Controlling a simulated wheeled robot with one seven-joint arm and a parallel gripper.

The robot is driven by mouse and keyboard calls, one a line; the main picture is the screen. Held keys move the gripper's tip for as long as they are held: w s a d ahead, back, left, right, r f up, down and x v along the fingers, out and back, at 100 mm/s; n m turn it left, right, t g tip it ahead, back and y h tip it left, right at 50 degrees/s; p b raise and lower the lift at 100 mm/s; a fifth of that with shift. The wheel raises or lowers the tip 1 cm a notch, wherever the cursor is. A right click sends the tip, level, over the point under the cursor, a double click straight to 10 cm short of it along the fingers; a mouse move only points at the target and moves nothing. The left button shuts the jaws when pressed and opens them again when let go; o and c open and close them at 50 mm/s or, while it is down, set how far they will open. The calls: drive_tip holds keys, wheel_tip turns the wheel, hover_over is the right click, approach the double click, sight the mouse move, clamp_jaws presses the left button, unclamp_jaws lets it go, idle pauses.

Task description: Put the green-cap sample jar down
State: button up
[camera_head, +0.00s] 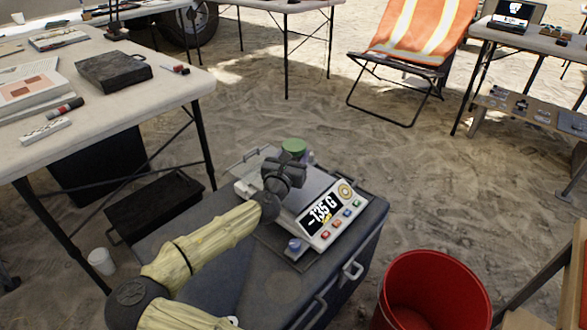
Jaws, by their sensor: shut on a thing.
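The sample jar shows mainly as its green cap (293,147), just beyond my gripper (287,165). My gripper is shut on the jar, and the jar's body is mostly hidden behind the gripper. Both are over the pan of a white weighing scale (318,183), whose display reads about -135 G. I cannot tell whether the jar's base touches the pan. The scale sits on a dark grey case (365,232).
A red bucket (435,290) stands at the lower right. A white table (170,92) with a dark box (113,70) is at left. An orange folding chair (415,35) stands behind. A white cup (101,261) is on the sand. Open sand lies beyond the case.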

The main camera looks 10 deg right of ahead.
wheel_tip(320, 180, down, 4)
drive_tip(key=shift+f+b, duration=0.15)
drive_tip(key=shift+b, duration=0.8)
drive_tip(key=shift+f, duration=0.15)
drive_tip(key=o, duration=1.1)
drive_tip(key=shift+c, duration=0.2)
drive_tip(key=shift+r, duration=0.2)
drive_tip(key=p+v, duration=0.5)
drive_tip(key=v, duration=0.6)
drive_tip(key=shift+s, duration=0.1)
drive_tip(key=shift+s+a, duration=0.2)
drive_tip(key=shift+s, duration=0.2)
